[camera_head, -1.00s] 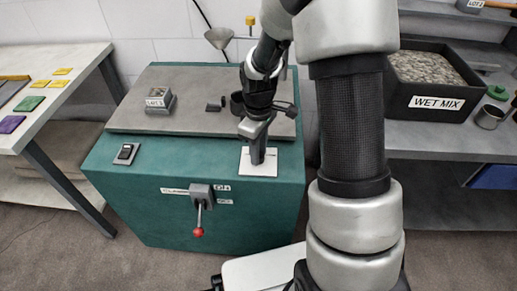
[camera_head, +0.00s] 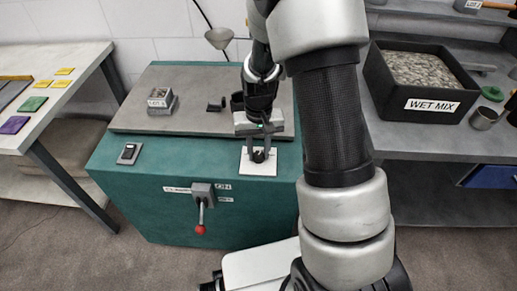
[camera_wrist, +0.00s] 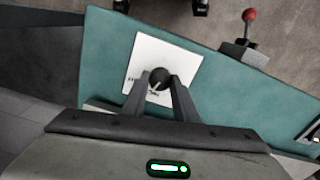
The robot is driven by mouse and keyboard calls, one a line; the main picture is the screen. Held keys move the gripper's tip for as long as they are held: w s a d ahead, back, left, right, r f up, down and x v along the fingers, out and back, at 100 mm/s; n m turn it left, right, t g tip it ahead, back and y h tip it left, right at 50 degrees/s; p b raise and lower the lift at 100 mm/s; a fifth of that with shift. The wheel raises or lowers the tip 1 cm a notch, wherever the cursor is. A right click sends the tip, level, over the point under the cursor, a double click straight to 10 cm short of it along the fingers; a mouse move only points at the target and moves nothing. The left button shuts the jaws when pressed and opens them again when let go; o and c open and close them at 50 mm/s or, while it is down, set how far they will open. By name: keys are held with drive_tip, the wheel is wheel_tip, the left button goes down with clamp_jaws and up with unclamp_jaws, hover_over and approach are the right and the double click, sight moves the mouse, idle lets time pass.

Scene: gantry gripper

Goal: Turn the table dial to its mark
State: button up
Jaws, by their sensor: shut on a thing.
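The table dial is a dark round knob (camera_wrist: 159,78) with a pale pointer line, on a white square plate (camera_wrist: 143,52). The plate (camera_head: 249,167) also shows in the head view, at the right of the teal cabinet's top. My gripper (camera_wrist: 159,84) comes down over the plate with one finger on each side of the knob, shut on it. In the head view my gripper (camera_head: 259,154) stands over the plate and partly covers the dial. Some lettering on the plate beside the knob is partly hidden, and I cannot read the mark.
The teal cabinet (camera_head: 140,193) has a red-tipped lever (camera_head: 200,229) on its front and a black switch (camera_head: 129,153) at its left. A grey block (camera_head: 160,101) sits on the grey top. A bin labelled WET MIX (camera_head: 433,106) stands at right.

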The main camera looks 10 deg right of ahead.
sight(259, 154)
drive_tip(key=m+p, duration=0.1)
drive_tip(key=m, duration=0.2)
drive_tip(key=shift+r+m, duration=0.1)
drive_tip(key=shift+m, duration=0.3)
drive_tip(key=shift+m+p, duration=0.8)
drive_tip(key=shift+m, duration=1)
drive_tip(key=o, duration=1.1)
drive_tip(key=shift+c, duration=0.2)
wheel_tip(259, 154, up, 17)
drive_tip(key=p, duration=0.4)
drive_tip(key=shift+r, duration=0.1)
